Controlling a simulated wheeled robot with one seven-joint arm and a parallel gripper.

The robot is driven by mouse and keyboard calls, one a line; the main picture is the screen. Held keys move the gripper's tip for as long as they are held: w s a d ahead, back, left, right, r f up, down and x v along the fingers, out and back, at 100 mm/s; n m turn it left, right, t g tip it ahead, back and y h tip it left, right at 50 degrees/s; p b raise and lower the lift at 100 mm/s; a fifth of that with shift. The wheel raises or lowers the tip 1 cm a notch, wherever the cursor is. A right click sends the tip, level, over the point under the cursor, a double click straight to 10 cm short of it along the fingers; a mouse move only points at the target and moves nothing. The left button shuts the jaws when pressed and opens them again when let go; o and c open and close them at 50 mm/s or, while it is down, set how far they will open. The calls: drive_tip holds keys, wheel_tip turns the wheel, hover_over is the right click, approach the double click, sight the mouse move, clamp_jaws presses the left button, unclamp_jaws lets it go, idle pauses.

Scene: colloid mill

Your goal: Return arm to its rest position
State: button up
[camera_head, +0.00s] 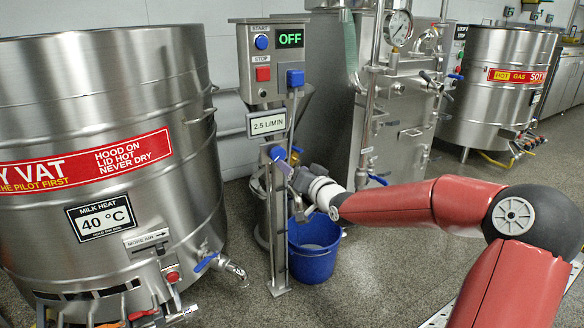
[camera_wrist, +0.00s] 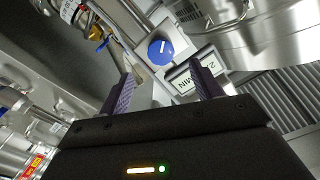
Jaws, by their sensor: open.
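My red arm (camera_head: 405,204) reaches in from the right in the head view, extended to the control post (camera_head: 262,95). My gripper (camera_head: 287,170) is at the post's front, close to a blue knob (camera_head: 277,152) below the "2.5 L/MIN" plate (camera_head: 267,124). In the wrist view, my gripper (camera_wrist: 165,82) is open, its two dark fingers apart with nothing held. The blue knob (camera_wrist: 161,52) appears beyond the fingertips, with the plate (camera_wrist: 194,72) beside it. The fingertips look apart from the knob, but the exact gap is unclear.
A large steel vat (camera_head: 100,130) with a tap (camera_head: 235,272) stands at left. A blue bucket (camera_head: 314,250) sits on the floor below my gripper. A steel machine (camera_head: 385,130) and another vat (camera_head: 500,85) stand behind my arm. The display (camera_head: 290,38) reads OFF.

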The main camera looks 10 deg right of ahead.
drive_tip(key=s+a+f+n+g+h+p, duration=0.35)
drive_tip(key=s+a+f+g, duration=0.2)
drive_tip(key=s, duration=0.25)
drive_tip(key=s+d+r+g+p, duration=0.1)
drive_tip(key=s+r+g, duration=0.1)
drive_tip(key=s, duration=0.9)
drive_tip(key=s+d+r+m+g+h+p, duration=0.1)
drive_tip(key=s+r+g, duration=0.1)
drive_tip(key=s, duration=0.8)
drive_tip(key=s+r+g+h+p, duration=0.1)
drive_tip(key=s+r, duration=0.3)
drive_tip(key=s, duration=0.7)
drive_tip(key=shift+s+d+r+g+p, duration=0.3)
drive_tip(key=shift+d+r+g+p, duration=0.1)
drive_tip(key=shift+g, duration=0.15)
drive_tip(key=shift+m, duration=0.25)
